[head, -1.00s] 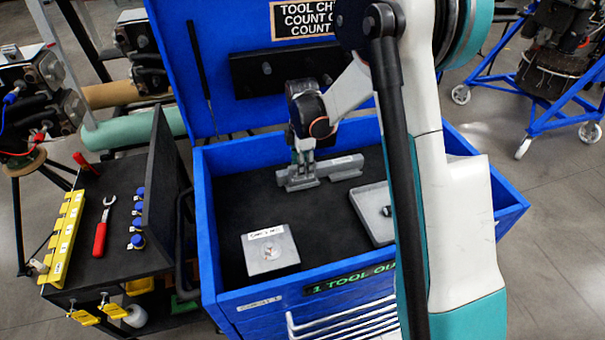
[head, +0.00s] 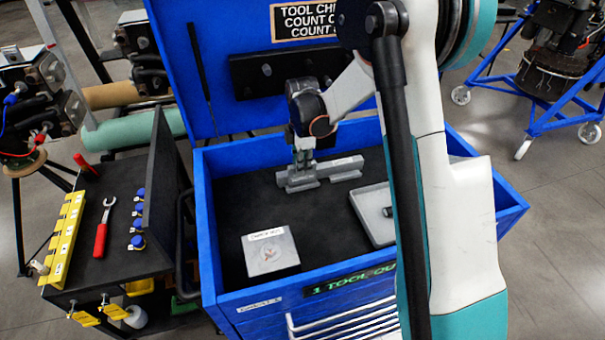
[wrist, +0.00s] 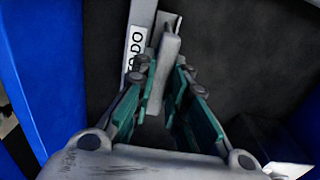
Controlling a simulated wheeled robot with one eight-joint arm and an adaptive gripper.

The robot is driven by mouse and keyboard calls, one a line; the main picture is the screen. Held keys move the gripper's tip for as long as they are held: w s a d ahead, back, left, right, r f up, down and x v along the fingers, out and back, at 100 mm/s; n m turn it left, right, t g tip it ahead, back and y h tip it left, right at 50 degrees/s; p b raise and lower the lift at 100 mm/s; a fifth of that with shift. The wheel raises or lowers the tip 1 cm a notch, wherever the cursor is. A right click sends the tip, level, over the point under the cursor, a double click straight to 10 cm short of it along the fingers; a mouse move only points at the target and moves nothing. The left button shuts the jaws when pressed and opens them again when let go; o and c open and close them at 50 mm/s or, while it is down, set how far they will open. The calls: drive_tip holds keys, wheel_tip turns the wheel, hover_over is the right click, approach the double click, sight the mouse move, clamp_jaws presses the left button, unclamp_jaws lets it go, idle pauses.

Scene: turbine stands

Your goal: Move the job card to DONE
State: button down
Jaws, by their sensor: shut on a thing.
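My gripper (head: 303,168) is low inside the open blue tool chest (head: 208,215), at a grey block-like holder (head: 345,168) on the dark chest floor. In the wrist view my green-padded fingers (wrist: 165,95) are shut on a narrow light grey piece (wrist: 166,62), which looks like the job card seen nearly edge-on. Beside it is a white label (wrist: 134,48) on the holder, reading "DO" at its visible end; the rest is unclear. The holder's DONE marking cannot be read here.
A grey tray (head: 362,205) with a dark item lies to the right, partly behind my arm. The chest's blue walls surround the work area. A dark side cart (head: 110,190) with tools stands left.

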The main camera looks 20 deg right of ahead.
drive_tip(key=shift+r, duration=0.25)
drive_tip(key=shift+r+p, duration=0.45)
drive_tip(key=shift+r, duration=0.4)
